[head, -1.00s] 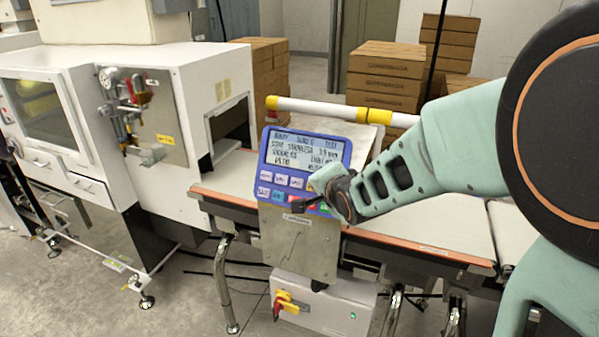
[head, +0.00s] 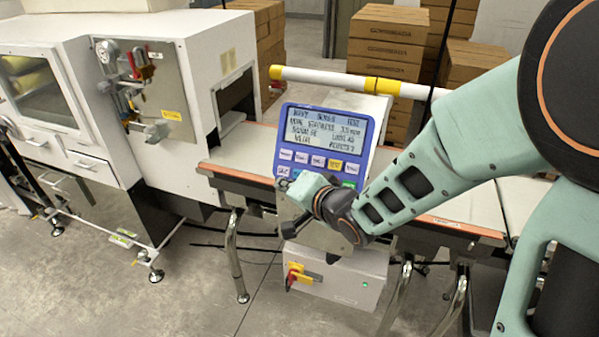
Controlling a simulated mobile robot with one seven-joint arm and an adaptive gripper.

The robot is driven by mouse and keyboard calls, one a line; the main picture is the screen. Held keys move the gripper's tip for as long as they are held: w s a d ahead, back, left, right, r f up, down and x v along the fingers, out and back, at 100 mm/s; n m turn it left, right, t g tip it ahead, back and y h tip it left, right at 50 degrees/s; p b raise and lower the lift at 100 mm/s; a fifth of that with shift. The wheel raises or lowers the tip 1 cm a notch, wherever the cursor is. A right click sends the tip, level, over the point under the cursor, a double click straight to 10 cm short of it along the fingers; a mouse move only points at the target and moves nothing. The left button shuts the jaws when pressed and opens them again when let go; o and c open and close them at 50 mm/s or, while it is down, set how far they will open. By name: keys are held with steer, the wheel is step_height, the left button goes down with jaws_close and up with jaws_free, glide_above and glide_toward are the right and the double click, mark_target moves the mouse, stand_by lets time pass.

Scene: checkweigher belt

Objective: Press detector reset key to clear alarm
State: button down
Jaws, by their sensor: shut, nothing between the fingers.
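The blue control panel (head: 326,145) stands tilted on a metal plate beside the belt, with dark text on its lit screen (head: 322,130). A row of pale keys with a yellow key (head: 334,164) runs below the screen. Part of a lower row shows, with a pale key (head: 283,170) at left and a green key (head: 349,184) at right. My wrist covers the middle of that row. Key labels are too small to read surely, so I cannot tell the reset key. My gripper (head: 291,228) is a small dark shape below the panel's lower left, shut and empty, mostly hidden by my wrist.
A white-and-yellow rail (head: 345,82) runs behind the panel. The belt's orange-edged side (head: 235,173) extends both ways. A white cabinet machine (head: 200,95) stands left. A box with a red-yellow switch (head: 300,277) sits below. Stacked cartons (head: 385,50) stand behind.

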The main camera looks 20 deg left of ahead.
steer(key=shift+w+f, duration=0.1)
steer(key=shift+w, duration=0.05)
steer(key=b, duration=0.1)
glide_toward(293, 175)
steer(key=shift+s+a+x, duration=0.15)
steer(key=shift+x, duration=0.75)
steer(key=shift+s+a+x, duration=0.1)
steer(key=shift+a+x, duration=0.05)
steer(key=shift+x, duration=0.75)
steer(key=shift+s+a+x, duration=0.15)
steer(key=shift+x, duration=0.75)
steer(key=shift+w, duration=0.1)
steer(key=shift+w, duration=0.3)
steer(key=shift+w+d+f, duration=0.1)
steer(key=shift+w+f, duration=0.1)
steer(key=shift+w, duration=0.15)
steer(key=shift+s, duration=0.1)
steer(key=shift+s+r, duration=0.35)
steer(key=shift+s, duration=0.3)
steer(key=shift+s+a+r+p, duration=0.1)
steer(key=shift+s+r+p, duration=0.1)
steer(key=shift+s+r, duration=0.4)
steer(key=shift+s+a+r+p, duration=0.15)
steer(key=shift+s+p, duration=0.1)
steer(key=shift+s, duration=0.65)
steer(key=shift+s+a+r+p, duration=0.1)
steer(key=shift+s+r+p, duration=0.1)
steer(key=shift+s+r, duration=0.4)
